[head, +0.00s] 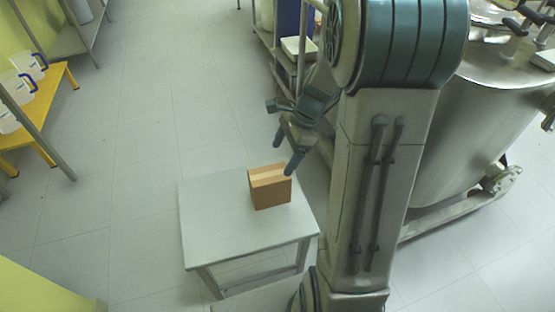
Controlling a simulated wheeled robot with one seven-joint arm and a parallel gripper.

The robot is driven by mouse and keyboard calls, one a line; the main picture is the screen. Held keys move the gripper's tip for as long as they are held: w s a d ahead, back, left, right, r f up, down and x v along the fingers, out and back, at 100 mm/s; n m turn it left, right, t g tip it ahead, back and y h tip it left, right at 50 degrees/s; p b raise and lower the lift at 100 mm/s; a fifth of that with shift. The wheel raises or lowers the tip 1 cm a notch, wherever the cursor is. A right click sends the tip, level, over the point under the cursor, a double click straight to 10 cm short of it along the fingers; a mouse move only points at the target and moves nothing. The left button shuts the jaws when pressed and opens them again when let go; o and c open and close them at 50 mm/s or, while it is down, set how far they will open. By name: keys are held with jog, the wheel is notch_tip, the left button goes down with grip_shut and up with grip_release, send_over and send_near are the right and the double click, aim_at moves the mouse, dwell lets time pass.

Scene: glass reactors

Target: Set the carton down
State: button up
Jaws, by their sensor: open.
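The carton (271,191) is a small brown box with a lighter strip along its top. It stands upright on the grey table (214,222), right of the tabletop's middle. My gripper (284,155) is open just above and behind the carton. One fingertip overlaps the carton's upper right corner in the picture, and the other is apart from it at the upper left. I cannot tell whether the right finger touches the carton. My arm hides part of the area right of the table.
A large steel vessel (455,130) on a wheeled frame stands at the right. Shelving (285,62) with containers is behind my gripper. A yellow bench (54,79) with clear jugs is at the far left. The floor left of the table is clear.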

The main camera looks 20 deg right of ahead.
jog(key=shift+d+r, duration=0.1)
jog(key=shift+r, duration=0.35)
jog(key=shift+s+r+n, duration=0.2)
jog(key=shift+r+n, duration=0.05)
jog(key=shift+n, duration=0.05)
jog(key=s+a+r+n+h, duration=0.2)
jog(key=s+n, duration=0.4)
jog(key=n, duration=0.3)
jog(key=s+a+r+n+t+h, duration=0.1)
jog(key=s+a+r+n+h, duration=0.1)
jog(key=s+n, duration=0.5)
jog(key=shift+s+a+r+n+h, duration=0.15)
jog(key=shift+a+r+n+h, duration=0.25)
jog(key=shift+r+n, duration=0.5)
jog(key=shift+f, duration=0.15)
